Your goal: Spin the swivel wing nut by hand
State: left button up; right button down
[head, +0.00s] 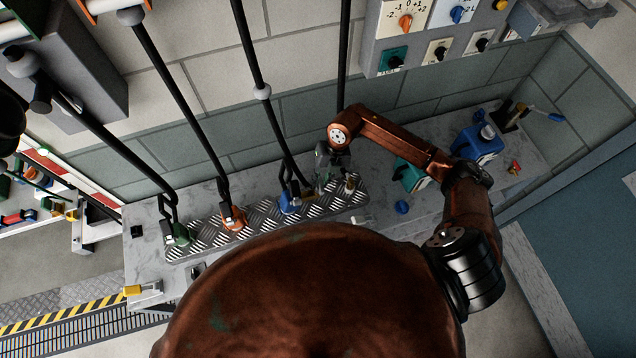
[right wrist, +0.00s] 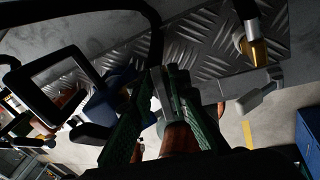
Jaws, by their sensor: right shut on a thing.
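My right gripper (head: 322,172) reaches down over the right part of the tread-plate strip (head: 205,236), beside the foot of a black strap. In the right wrist view its green ribbed fingers (right wrist: 165,112) are closed around a small grey-green piece (right wrist: 174,88), which looks like the swivel wing nut. Its outline is mostly hidden by the fingers. In the head view the gripper and arm cover it. My left gripper is not in view.
A blue clamp (head: 290,203) and an orange clamp (head: 233,218) sit left of the gripper. A brass-tipped fitting (right wrist: 257,48) stands close by. A panel of knobs (head: 437,28) hangs above.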

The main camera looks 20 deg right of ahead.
dwell(0.5)
jog(key=shift+s+d+r+m+p, duration=0.1)
jog(key=shift+d+m+p, duration=0.05)
jog(key=shift+m+p, duration=1.05)
jog(key=shift+m, duration=0.2)
jog(key=shift+d+m+p, duration=0.15)
jog(key=shift+m+p, duration=0.65)
jog(key=shift+p, duration=0.1)
jog(key=shift+s+m+p, duration=0.1)
jog(key=shift+m+p, duration=0.3)
jog(key=shift+m, duration=0.2)
jog(key=shift+f, duration=0.2)
